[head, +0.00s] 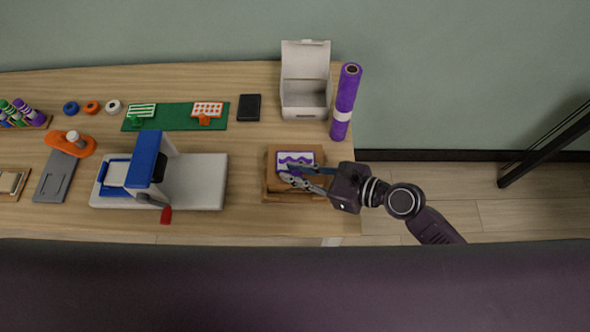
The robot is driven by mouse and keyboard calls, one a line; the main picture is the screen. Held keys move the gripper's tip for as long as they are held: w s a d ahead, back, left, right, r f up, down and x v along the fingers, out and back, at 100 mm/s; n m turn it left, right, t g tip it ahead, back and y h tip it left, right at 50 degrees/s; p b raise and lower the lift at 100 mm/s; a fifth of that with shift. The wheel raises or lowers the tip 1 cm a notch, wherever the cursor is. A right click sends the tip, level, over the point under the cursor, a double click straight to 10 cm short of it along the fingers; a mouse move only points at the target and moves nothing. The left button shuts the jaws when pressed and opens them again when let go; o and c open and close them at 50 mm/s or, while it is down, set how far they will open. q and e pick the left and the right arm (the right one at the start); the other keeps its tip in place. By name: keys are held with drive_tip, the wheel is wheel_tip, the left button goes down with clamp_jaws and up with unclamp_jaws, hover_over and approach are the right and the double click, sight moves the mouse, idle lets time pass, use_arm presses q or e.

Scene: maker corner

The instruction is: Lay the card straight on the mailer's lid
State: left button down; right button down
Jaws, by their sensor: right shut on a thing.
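The card (296,157), white with a purple border and purple wavy bands, is over the far part of a brown, flat box that looks like the mailer (271,186). The card looks roughly in line with the mailer's edges. Whether it touches the lid or is held just above it I cannot tell. My right gripper (287,173) comes in from the right over the mailer, shut on the card's near edge. Its fingers hide part of the card and the lid. My left gripper is not in view.
A white press with a blue head (147,157) is to the left. A black pad (249,107) and a green mat (175,117) lie behind. The table's right edge is close.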

drive_tip(key=shift+f, duration=0.25)
drive_tip(key=c, duration=1.8)
unclamp_jaws()
drive_tip(key=shift+v, duration=6.05)
